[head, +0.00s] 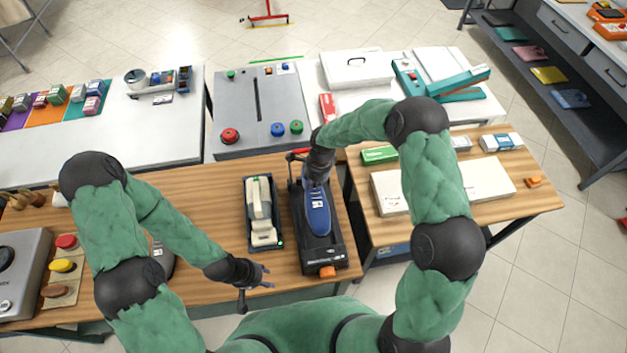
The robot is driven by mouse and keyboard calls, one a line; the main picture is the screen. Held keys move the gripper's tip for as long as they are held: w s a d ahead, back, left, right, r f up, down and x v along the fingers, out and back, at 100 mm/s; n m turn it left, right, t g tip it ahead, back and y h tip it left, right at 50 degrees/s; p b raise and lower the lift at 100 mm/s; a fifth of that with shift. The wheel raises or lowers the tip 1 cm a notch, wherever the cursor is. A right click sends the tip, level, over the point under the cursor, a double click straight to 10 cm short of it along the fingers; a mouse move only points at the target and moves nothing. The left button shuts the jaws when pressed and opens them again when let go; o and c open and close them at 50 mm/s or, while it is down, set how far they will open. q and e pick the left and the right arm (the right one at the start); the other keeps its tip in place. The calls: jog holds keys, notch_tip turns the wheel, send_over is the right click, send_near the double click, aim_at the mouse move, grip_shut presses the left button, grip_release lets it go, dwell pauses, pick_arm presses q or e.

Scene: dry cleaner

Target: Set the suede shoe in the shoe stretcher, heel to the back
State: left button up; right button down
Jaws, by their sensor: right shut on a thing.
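A long blue shoe-shaped piece (318,214), which looks like the suede shoe, lies lengthwise over a dark stand with an orange knob, which looks like the shoe stretcher (340,257). I cannot tell whether it rests fully on the stand. My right gripper (316,180) comes down on the far end of the blue piece and is shut on it; its fingers are mostly hidden by the wrist. The blue piece's narrower end points towards me. My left gripper (256,287) is empty above the table's front edge, its fingers spread.
A dark tray (249,191) with a cream device stands just left of the stretcher. A grey panel with coloured buttons (258,100) is behind. White boxes (390,192) lie on the right table, past a narrow gap.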

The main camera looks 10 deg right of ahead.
jog(key=shift+f+b, duration=1.5)
jog(key=shift+f, duration=2.35)
pick_arm(q)
notch_tip(320, 180, down, 7)
jog(key=b, duration=0.3)
jog(key=shift+r, duration=0.2)
pick_arm(e)
notch_tip(320, 180, down, 3)
jog(key=shift+w+r, duration=0.1)
jog(key=shift+r, duration=0.05)
pick_arm(q)
jog(key=shift+b, duration=0.3)
jog(key=shift+f+b, duration=0.55)
jog(key=shift+f, duration=0.05)
pick_arm(e)
jog(key=shift+f, duration=0.3)
jog(key=c, duration=1.3)
grip_release()
jog(key=r, duration=0.4)
jog(key=d+r, duration=0.1)
jog(key=r, duration=0.7)
jog(key=shift+d, duration=0.2)
